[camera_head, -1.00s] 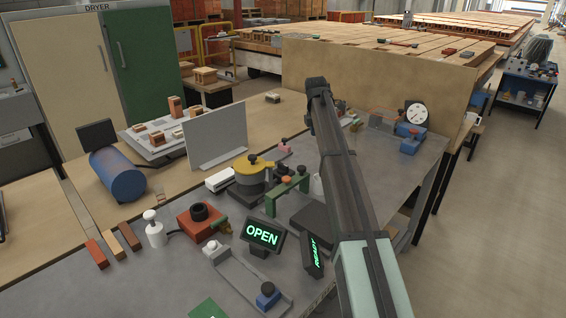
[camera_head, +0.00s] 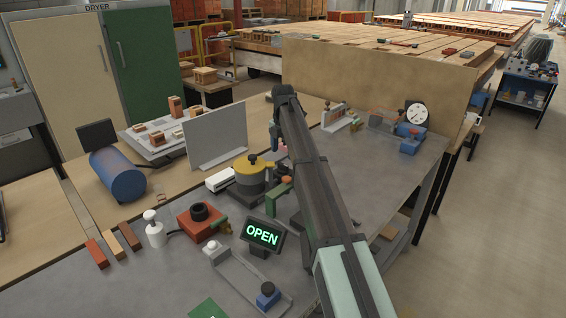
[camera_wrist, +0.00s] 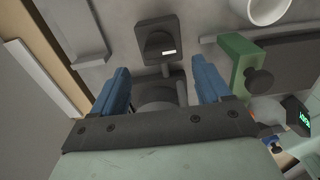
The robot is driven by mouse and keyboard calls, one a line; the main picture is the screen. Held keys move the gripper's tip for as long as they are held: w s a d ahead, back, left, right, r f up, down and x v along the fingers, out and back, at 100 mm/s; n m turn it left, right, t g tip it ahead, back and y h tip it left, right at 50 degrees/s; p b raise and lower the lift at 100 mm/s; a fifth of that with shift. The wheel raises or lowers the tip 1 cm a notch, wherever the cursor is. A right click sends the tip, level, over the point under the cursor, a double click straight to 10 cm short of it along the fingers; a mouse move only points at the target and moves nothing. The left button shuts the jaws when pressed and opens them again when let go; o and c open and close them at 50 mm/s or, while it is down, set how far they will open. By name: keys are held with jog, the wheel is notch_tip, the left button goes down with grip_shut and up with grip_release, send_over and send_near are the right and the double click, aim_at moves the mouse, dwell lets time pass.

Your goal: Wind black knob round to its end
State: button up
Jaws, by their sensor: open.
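In the wrist view a black knob (camera_wrist: 157,45) with a white mark sits on a dark plate, ahead of my fingertips. My gripper (camera_wrist: 160,68) is open, its two blue fingers apart. Between them is a dark grey rounded part (camera_wrist: 158,93), partly hidden by the gripper's mount. Another black knob (camera_wrist: 258,82) stands at the green bracket (camera_wrist: 237,58) on the right. In the head view my gripper (camera_head: 276,138) points down behind the yellow-topped device; its fingertips are not clear. More black knobs top the red box (camera_head: 199,211) and the yellow-topped device (camera_head: 252,172).
A grey upright panel (camera_head: 216,137) stands left of my gripper. The OPEN display (camera_head: 262,234) and a blue block (camera_head: 267,298) are nearer the front. A dial gauge (camera_head: 416,115) stands at the back right. Bare grey tabletop lies right of my arm.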

aim_at(283, 164)
jog(key=shift+f, duration=2.8)
jog(key=shift+c, duration=0.2)
jog(key=c, duration=1)
jog(key=shift+m, duration=0.3)
